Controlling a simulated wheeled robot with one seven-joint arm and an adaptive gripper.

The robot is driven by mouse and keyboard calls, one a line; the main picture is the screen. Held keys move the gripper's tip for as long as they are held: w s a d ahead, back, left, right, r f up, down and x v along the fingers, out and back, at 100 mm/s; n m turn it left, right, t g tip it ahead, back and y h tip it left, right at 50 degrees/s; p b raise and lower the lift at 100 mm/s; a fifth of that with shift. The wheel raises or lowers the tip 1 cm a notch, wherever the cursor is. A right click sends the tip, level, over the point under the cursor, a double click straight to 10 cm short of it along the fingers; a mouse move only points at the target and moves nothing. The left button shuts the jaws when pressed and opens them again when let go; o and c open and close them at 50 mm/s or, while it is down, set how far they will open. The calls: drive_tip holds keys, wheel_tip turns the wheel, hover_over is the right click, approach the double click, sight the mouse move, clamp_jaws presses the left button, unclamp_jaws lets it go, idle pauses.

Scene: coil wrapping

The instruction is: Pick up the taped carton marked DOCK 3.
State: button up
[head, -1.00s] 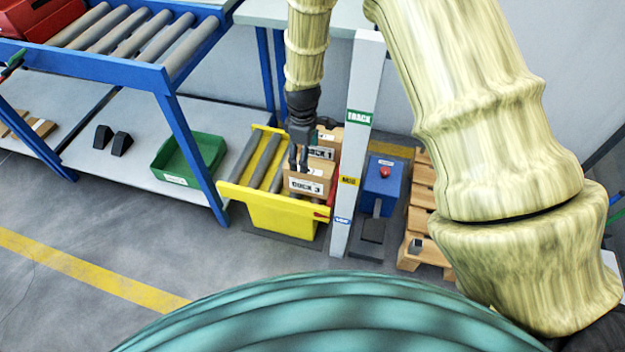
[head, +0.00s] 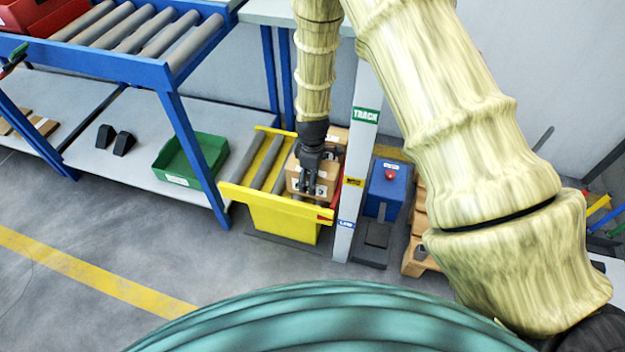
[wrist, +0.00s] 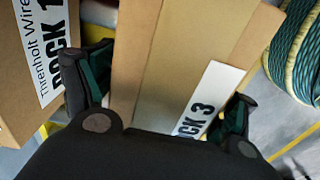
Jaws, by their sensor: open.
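The taped carton marked DOCK 3 (head: 293,172) sits on the yellow roller stand, partly hidden by my gripper. In the wrist view the carton (wrist: 165,60) fills the middle, with a tape strip along its top and its white label facing my palm. My gripper (head: 309,190) is lowered over it and is open. In the wrist view its fingers (wrist: 165,103) lie on either side of the carton, left and right. I cannot tell whether they touch it.
A second carton marked DOCK 1 (wrist: 17,90) stands close by the left finger; it also shows behind in the head view (head: 334,141). The yellow roller stand (head: 285,218) is beside a white post (head: 352,200). A blue box with a red button (head: 388,190) stands right of the post.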

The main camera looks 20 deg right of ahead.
drive_tip(key=c, duration=1.4)
